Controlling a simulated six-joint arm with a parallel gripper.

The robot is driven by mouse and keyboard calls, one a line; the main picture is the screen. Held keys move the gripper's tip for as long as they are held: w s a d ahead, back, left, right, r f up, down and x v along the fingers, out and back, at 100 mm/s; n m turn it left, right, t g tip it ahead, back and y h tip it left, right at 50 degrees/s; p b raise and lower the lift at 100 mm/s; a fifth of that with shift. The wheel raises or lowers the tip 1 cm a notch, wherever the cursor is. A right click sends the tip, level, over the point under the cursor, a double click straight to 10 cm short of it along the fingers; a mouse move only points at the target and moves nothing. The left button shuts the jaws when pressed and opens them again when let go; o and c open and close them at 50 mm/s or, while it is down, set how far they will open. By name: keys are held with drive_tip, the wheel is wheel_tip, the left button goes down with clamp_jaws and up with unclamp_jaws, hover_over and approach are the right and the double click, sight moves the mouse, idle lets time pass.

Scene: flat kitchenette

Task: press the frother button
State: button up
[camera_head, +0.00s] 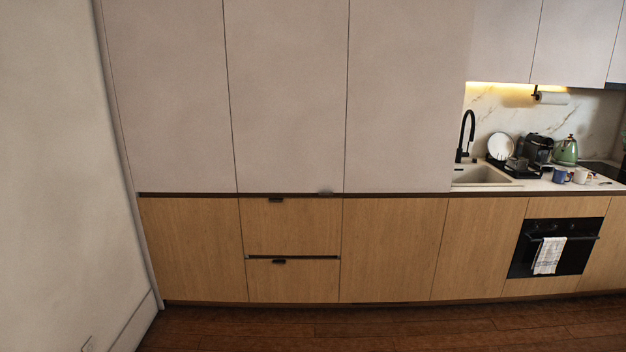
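No frother or frother button can be made out in the head view. A dark coffee-machine-like appliance (537,150) stands on the counter at the right, beside a green kettle (566,150). It is too small in the picture to tell any buttons on it. My gripper is not in view.
The counter (530,186) holds a sink (482,175) with a black faucet (465,135), a dish rack with a white plate (500,146), and mugs (580,175). Below is a black oven (575,257) with a towel (548,256). The wooden floor (380,325) in view is clear. A wall (60,160) bounds the left.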

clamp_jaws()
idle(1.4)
